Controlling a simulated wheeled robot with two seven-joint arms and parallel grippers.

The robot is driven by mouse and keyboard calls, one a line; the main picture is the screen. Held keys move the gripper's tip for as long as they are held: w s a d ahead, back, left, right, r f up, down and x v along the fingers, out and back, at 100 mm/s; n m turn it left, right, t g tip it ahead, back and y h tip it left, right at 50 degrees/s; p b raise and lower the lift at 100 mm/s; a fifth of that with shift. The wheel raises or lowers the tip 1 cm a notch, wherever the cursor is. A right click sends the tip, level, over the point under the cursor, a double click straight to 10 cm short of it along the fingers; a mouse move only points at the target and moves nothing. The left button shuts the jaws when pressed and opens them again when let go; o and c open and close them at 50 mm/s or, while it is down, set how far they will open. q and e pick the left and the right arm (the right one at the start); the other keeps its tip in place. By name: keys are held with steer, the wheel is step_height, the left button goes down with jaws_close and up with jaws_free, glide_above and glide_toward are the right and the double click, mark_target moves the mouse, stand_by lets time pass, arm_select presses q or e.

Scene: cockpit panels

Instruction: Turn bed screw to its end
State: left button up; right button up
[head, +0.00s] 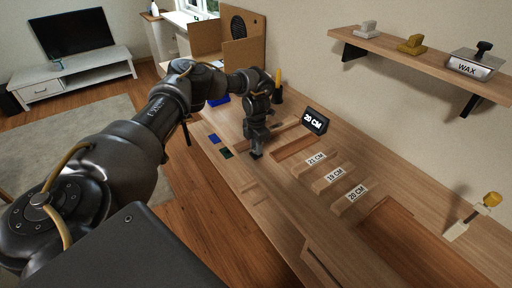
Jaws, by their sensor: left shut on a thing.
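My left gripper (256,153) points down at the workbench (245,182), in front of the dark "20 CM" sign. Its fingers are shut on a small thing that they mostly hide. I cannot make out clearly whether this is the bed screw, and I see no other thing that is plainly a bed screw. A wooden strip runs along the bench beside the gripper toward the "20 CM" sign (315,121). My right gripper is not in view.
Wooden pieces labelled 21 CM (315,159), 19 CM (335,175) and 20 CM (356,193) lie right of the gripper. A blue patch (213,138) and a green patch (226,153) lie left. A yellow-handled tool (278,78) stands behind. A shelf (420,61) overhangs the back.

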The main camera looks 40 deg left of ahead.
arm_select(q)
steer(key=m, duration=0.6)
steer(key=shift+b, duration=0.3)
steer(key=shift+m, duration=0.4)
steer(key=o, duration=1)
step_height(320, 180, up, 11)
steer(key=b, duration=0.1)
steer(key=shift+b, duration=0.3)
steer(key=shift+f, duration=0.1)
